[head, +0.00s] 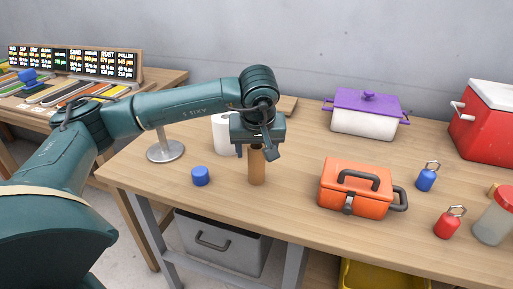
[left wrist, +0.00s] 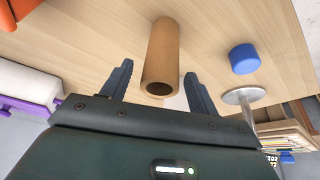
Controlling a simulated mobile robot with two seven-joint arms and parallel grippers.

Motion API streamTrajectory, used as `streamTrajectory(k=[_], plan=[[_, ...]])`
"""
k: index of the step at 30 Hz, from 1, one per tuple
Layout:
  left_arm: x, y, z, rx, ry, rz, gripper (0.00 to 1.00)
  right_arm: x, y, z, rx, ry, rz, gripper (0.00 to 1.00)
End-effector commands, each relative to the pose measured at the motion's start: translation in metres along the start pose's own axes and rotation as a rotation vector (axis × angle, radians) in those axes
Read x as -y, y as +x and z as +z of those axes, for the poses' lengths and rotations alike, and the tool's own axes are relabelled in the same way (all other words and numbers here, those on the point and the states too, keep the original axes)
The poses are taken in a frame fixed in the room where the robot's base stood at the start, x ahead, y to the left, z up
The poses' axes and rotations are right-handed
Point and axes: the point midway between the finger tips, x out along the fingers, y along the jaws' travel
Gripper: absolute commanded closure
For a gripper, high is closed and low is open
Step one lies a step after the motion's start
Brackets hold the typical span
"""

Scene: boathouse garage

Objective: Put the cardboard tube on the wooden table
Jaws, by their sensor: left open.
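In the left wrist view the open fingers (left wrist: 157,90) are on either side of the tube's (left wrist: 162,55) hollow end, with a gap visible on both sides. Part of the tube's top is hidden by the gripper in the head view. My right gripper is not in view.
An orange toolbox (head: 352,190) is to the right. A purple-lidded pot (head: 365,115) and a red cooler (head: 484,125) stand behind. Bare tabletop lies between tube and toolbox.

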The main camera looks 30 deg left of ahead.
Motion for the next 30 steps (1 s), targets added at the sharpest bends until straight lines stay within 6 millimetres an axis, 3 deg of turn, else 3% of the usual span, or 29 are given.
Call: streamTrajectory(k=[5, 11, 21, 30], plan=[[0.000, -0.002, 0.000, -0.001, 0.000, 0.001, 0.40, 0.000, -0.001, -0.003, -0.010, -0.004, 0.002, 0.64], [-0.001, -0.041, -0.001, -0.004, 0.001, 0.005, 0.40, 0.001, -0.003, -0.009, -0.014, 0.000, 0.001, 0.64], [-0.001, -0.112, -0.001, -0.002, 0.001, 0.002, 0.40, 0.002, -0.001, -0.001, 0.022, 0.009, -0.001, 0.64], [0.000, -0.132, 0.000, -0.001, 0.000, 0.000, 0.40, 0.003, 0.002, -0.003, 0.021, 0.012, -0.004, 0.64]])
